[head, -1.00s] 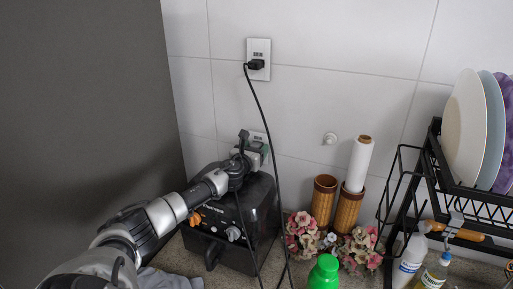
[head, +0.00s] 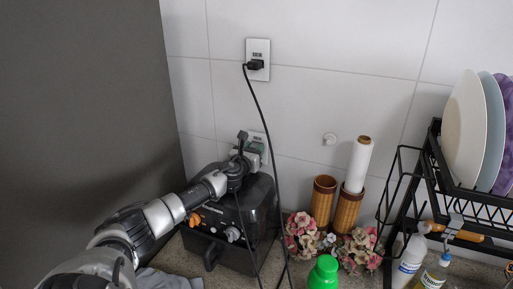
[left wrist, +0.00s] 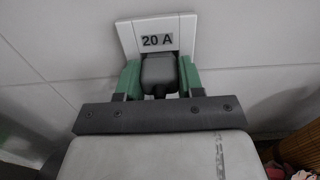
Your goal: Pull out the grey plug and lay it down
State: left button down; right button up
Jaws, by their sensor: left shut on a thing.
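The grey plug (left wrist: 160,74) shows in the left wrist view, at the lower part of a white wall socket plate (left wrist: 188,28) labelled "20 A". My left gripper (left wrist: 160,78) is shut on the plug, with one green finger on each side of it. I cannot tell how deep its pins sit. In the head view my left gripper (head: 246,160) reaches to the lower socket plate (head: 257,141), above a black appliance. The plug is mostly hidden there by the gripper. My right gripper is not in view.
A black plug (head: 255,65) sits in the upper socket, its cord hanging past my left gripper. The black appliance (head: 262,208) stands below. Flowers (head: 302,235), rolls (head: 349,205), a green bottle (head: 323,272) and a dish rack (head: 432,165) stand to the right.

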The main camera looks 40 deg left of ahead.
pick_arm(q)
jog(key=shift+v, duration=1)
jog(key=shift+s+d+p, duration=0.1)
jog(key=shift+s+p, duration=0.25)
jog(key=shift+p, duration=0.05)
jog(key=shift+p+v, duration=0.35)
jog(key=shift+v, duration=1.1)
jog(key=shift+s, duration=0.1)
jog(key=shift+s+d, duration=0.1)
jog(key=shift+s, duration=0.15)
jog(key=v, duration=0.4)
jog(key=shift+s+p, duration=0.2)
jog(key=shift+p, duration=0.15)
jog(key=v, duration=1.8)
jog(key=shift+r, duration=0.15)
